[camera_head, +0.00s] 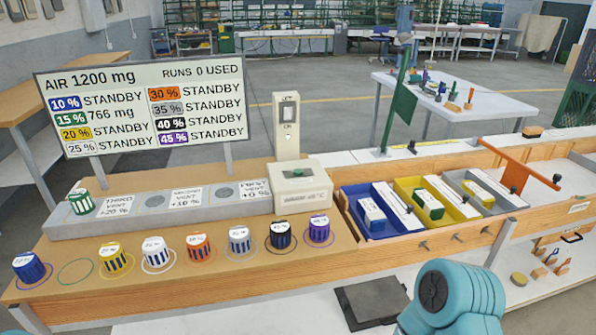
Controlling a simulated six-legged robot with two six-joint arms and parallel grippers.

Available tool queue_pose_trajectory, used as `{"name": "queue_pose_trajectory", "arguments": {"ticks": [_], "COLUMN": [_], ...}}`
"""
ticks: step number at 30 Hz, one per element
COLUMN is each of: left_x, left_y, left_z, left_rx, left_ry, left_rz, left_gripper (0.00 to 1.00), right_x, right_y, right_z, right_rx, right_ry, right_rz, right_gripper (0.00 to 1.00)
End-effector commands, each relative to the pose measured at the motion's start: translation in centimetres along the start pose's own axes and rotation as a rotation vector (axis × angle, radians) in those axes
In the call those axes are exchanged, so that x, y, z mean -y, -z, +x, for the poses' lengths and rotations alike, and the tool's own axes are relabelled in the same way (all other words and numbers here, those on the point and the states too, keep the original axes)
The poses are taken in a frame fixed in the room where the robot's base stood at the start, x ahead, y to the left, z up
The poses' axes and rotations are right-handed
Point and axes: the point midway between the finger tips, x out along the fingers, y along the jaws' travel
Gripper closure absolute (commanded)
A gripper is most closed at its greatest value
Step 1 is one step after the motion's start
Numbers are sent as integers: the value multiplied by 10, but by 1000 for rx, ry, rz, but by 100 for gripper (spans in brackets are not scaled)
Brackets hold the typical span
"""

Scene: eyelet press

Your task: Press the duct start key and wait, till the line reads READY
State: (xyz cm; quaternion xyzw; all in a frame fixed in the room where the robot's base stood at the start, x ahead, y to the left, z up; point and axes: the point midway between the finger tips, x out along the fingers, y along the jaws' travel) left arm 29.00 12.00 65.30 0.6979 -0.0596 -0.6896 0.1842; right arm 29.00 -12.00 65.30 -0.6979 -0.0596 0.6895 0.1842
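The display board (145,107) reads "AIR 1200 mg" and "RUNS 0 USED". Its 15 % line (95,117) reads 766 mg; the other lines read STANDBY. A pale box (299,197) with a small dark key on top (297,173) stands at the right end of the grey duct (150,222). I cannot tell whether this is the duct start key. A green-and-white canister (80,202) stands at the duct's left end, by the "THIRD VENT" label. Neither gripper shows; a teal part of my arm is at the bottom right.
Along the bench front stand blue (29,267), yellow (113,259), white (156,252), orange (198,247), grey (239,240), black (280,236) and purple (319,229) canisters. One green ring (75,273) is empty. A pale post (287,130) rises behind the box; coloured bins (382,235) lie right.

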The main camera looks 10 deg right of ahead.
Motion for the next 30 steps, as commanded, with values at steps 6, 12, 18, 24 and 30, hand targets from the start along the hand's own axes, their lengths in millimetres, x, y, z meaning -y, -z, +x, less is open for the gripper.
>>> {"name": "queue_pose_trajectory", "arguments": {"ticks": [6,12,18,24,30], "left_x": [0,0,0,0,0], "left_y": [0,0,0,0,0], "left_z": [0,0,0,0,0], "left_rx": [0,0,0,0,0], "left_ry": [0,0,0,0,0], "left_rz": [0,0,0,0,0], "left_gripper": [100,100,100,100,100], "right_x": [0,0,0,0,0], "right_y": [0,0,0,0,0], "right_z": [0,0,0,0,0], "right_rx": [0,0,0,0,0], "right_ry": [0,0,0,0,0], "right_rz": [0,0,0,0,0], "right_gripper": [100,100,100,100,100]}}
